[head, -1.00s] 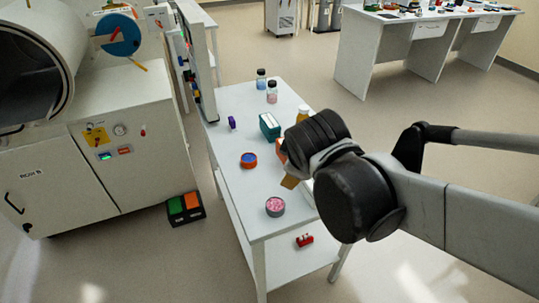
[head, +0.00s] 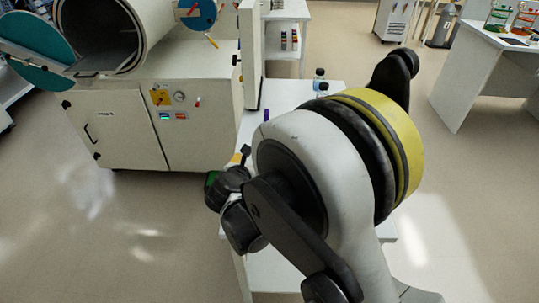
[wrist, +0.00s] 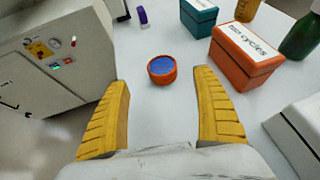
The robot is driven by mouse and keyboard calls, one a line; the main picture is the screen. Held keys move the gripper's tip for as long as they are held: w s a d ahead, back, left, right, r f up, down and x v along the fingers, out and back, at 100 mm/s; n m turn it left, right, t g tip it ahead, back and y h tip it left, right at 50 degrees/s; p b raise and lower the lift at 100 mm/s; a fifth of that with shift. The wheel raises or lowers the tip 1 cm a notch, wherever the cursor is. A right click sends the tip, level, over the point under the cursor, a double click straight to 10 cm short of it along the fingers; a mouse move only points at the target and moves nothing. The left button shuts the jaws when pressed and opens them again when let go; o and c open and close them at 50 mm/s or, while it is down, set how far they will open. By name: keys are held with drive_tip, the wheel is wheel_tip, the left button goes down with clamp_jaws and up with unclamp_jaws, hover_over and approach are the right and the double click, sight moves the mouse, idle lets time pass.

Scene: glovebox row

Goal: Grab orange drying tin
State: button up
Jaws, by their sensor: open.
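The orange drying tin (wrist: 162,70) is a small round orange tin with a blue top. In the wrist view it sits on the white table (wrist: 165,115), ahead of my fingertips and midway between them. My gripper (wrist: 162,82) is open, with its two ribbed yellow fingers wide apart and nothing between them. The tin does not touch either finger. In the head view my arm hides the tin and most of the table top, and the fingers are hidden too.
An orange box (wrist: 243,58) stands right of the tin, a teal box (wrist: 199,17) behind it. A green bottle (wrist: 301,38) and a white object (wrist: 299,132) are farther right. A purple item (wrist: 142,15) lies behind. The glovebox cabinet (head: 118,125) stands left of the table.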

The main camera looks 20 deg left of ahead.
drive_tip(key=b+x, duration=0.1)
drive_tip(key=x, duration=0.3)
drive_tip(key=shift+f, duration=0.15)
drive_tip(key=b+x, duration=0.2)
drive_tip(key=x, duration=0.3)
drive_tip(key=shift+w+d+f, duration=0.15)
drive_tip(key=shift+c, duration=0.9)
drive_tip(key=c, duration=1.1)
